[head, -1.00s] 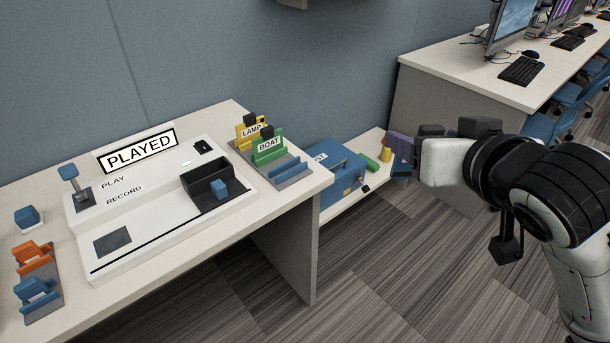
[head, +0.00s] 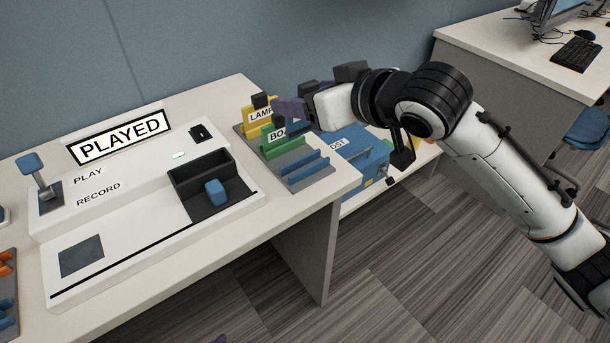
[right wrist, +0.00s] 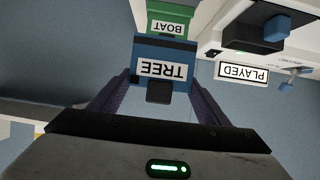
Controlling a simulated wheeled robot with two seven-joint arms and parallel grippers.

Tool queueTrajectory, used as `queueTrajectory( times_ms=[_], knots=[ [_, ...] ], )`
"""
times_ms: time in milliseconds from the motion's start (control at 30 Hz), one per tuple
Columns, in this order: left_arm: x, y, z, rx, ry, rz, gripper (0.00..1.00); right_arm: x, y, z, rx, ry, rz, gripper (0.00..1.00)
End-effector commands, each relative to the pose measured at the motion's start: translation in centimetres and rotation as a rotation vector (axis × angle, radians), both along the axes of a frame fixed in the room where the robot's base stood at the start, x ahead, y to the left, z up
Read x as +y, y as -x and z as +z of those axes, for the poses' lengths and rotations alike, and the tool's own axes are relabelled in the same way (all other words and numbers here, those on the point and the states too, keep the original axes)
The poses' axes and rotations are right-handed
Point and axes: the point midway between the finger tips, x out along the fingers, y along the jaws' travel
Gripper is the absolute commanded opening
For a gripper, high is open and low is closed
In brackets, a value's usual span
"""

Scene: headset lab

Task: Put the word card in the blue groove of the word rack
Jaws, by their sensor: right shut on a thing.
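My right gripper (head: 292,110) is shut on the blue word card, which reads TREE in the right wrist view (right wrist: 163,70). In the head view the card is mostly hidden by the gripper and arm. The grey word rack (head: 322,181) stands at the table's right end. Its front blue groove (head: 304,172) is empty. The gripper is above and behind this groove, close to the green BOAT card (head: 276,134). The yellow LAMP card (head: 260,113) stands behind it.
A white console (head: 150,235) with a PLAYED sign (head: 124,138), lever and black tray fills the table's middle. A blue box (head: 355,150) stands on a lower surface beyond the table's right edge. A blue wall (head: 200,50) is behind.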

Motion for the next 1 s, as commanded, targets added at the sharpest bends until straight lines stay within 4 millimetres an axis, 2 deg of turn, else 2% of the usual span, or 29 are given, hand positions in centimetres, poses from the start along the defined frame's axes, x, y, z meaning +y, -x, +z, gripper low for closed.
queueTrajectory(
  times_ms=[200,367,633,733,1000],
  knots=[
    [-0.1,-0.7,0.0,-0.019,0.004,0.001,0.39,0.7,-0.3,-3.9,0.002,-0.002,0.02,0.47],
    [-0.1,-1.1,0.0,-0.026,0.006,0.001,0.39,0.7,-0.2,-5.3,0.001,-0.004,0.019,0.47],
    [0.0,-1.3,-0.7,-0.029,0.007,0.004,0.39,0.6,-0.2,-9.5,0.002,-0.003,0.018,0.47],
    [0.0,-1.3,-0.7,-0.029,0.007,0.004,0.39,0.6,-0.2,-10.2,-0.001,-0.002,0.019,0.47],
    [0.2,-0.7,-0.9,-0.021,0.004,0.001,0.39,0.6,-0.2,-10.2,-0.002,-0.003,0.019,0.47]
  ],
)
